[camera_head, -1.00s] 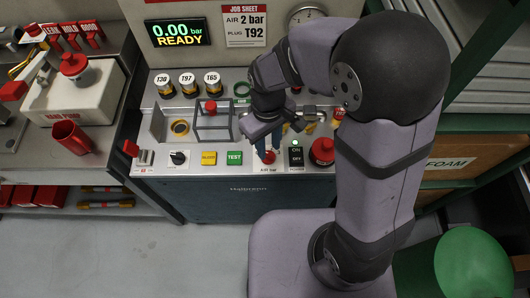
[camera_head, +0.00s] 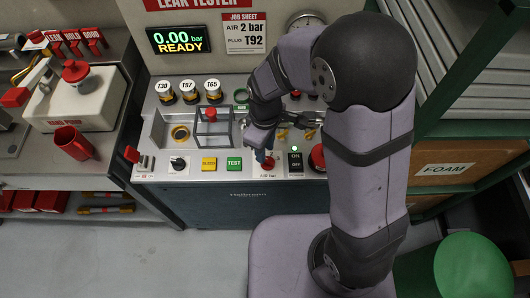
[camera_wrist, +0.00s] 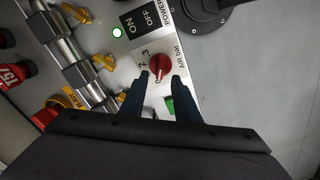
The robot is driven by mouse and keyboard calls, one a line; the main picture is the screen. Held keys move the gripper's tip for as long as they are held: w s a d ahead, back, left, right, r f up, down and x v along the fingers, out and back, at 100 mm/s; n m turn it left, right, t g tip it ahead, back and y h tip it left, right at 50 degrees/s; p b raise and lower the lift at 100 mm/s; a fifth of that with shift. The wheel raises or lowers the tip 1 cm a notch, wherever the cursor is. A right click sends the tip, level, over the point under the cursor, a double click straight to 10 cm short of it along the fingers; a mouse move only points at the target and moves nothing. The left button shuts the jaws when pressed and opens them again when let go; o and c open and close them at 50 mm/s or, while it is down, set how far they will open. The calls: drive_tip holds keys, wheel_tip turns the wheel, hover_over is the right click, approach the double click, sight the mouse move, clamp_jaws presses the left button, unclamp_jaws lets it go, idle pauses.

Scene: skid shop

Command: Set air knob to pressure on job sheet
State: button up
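The red air knob (camera_wrist: 159,67) is on the tester's front panel, beside the label "AIR bar" and the scale figures 2 and 3. In the head view the knob (camera_head: 268,165) is partly hidden by my wrist. I cannot tell its exact setting. My gripper (camera_wrist: 160,78) is open and empty, its two dark blue fingers apart with the tips close to either side of the knob. Contact is not clear. In the head view my gripper (camera_head: 262,152) is mostly hidden. The job sheet (camera_head: 245,32) reads AIR 2 bar, PLUG T92. The display (camera_head: 179,40) reads 0.00 bar READY.
The ON/OFF power switch (camera_wrist: 140,20) and a red button (camera_head: 317,157) sit beside the knob. The green TEST button (camera_head: 234,164) and yellow button (camera_head: 209,164) are to its left. Plugs, a clear guard box (camera_head: 211,128) and yellow valve levers (camera_wrist: 103,63) stand behind.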

sight(268, 162)
drive_tip(key=shift+f, duration=1.7)
clamp_jaws()
